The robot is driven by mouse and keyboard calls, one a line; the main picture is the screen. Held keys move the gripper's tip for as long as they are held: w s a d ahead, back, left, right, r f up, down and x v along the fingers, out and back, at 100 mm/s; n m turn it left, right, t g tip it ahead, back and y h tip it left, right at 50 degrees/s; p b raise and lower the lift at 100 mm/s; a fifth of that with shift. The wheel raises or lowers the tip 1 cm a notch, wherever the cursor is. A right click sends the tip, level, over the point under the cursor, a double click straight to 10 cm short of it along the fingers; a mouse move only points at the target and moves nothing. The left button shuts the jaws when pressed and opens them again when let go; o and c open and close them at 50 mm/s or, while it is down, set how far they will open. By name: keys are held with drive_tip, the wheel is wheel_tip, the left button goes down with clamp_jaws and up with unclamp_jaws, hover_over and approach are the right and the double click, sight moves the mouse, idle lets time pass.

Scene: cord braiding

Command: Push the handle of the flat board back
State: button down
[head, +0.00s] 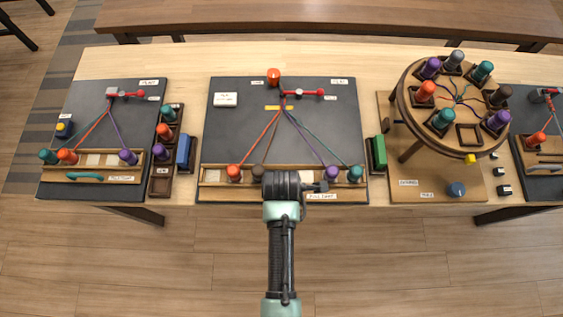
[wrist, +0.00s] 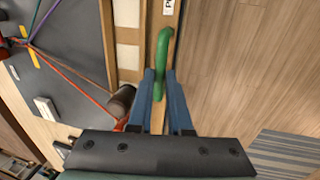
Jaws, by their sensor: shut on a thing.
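The dark flat board (head: 230,140) lies in the middle of the table, with a wooden slat (head: 214,191) along its front edge. A green handle (wrist: 162,48) on the slat shows in the wrist view. My gripper (wrist: 160,78) has its blue fingers closed around one end of this handle. In the head view my gripper and wrist (head: 281,186) cover the slat's middle and hide the handle. Orange (head: 233,173), brown (head: 258,172), purple (head: 331,172) and teal (head: 355,173) bobbins stand on the slat, with cords running back to a red-handled clamp (head: 300,92).
A smaller board (head: 85,130) with a teal handle (head: 84,176) is at the left. A round stand (head: 406,112) with several bobbins is at the right. Blue (head: 183,153) and green (head: 378,152) blocks flank the middle board. The floor in front is clear.

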drive_tip(key=w+b, duration=0.1)
drive_tip(key=w, duration=0.3)
drive_tip(key=shift+w+f, duration=0.1)
drive_tip(key=shift+w, duration=0.1)
drive_tip(key=shift+w+b, duration=0.2)
drive_tip(key=shift+b, duration=0.1)
drive_tip(key=c, duration=0.8)
unclamp_jaws()
drive_tip(key=shift+w, duration=0.15)
drive_tip(key=shift+c, duration=0.2)
wheel_tip(320, 180, up, 13)
drive_tip(key=s, duration=0.2)
drive_tip(key=shift+s, duration=0.35)
